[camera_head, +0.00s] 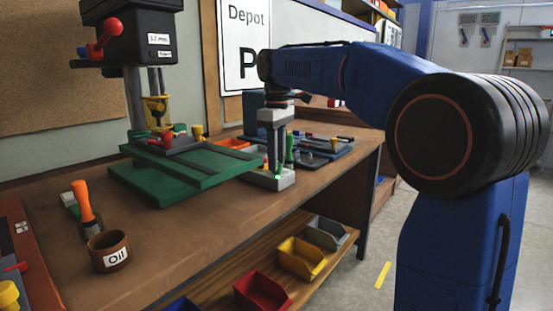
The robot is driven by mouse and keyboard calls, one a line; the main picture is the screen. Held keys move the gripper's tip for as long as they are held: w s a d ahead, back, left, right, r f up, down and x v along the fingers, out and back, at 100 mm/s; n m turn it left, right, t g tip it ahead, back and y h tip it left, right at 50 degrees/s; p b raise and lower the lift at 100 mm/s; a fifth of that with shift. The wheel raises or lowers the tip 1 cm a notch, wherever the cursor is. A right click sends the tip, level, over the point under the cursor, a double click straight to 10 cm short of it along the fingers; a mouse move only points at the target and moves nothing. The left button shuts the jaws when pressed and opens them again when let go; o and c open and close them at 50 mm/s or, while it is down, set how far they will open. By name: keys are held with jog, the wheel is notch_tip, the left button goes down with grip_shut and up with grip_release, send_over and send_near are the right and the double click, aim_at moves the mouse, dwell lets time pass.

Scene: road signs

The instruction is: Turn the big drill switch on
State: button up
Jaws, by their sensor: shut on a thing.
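The big drill is a dark press head (130,35) on a metal column, in the upper left of the head view. It carries a red lever with a round knob (97,51) on its left front, and white labels. A green base plate (180,172) lies below. My gripper (274,165) points down at the bench to the right of the drill, well apart from its head. It is shut at a small grey block (264,180) with green and red parts. The fingertips partly hide what is gripped, and the exact grip is unclear.
An orange-handled tool (84,200) and a brown Oil cup (109,252) stand at the bench's left front. Several coloured bins, one yellow (302,259), sit on the lower shelf. A dark tray (322,150) with small tools lies behind my gripper.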

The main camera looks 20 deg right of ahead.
jog(key=shift+n, duration=0.5)
jog(key=o, duration=1.1)
jog(key=shift+c, duration=0.2)
jog(key=shift+r, duration=0.1)
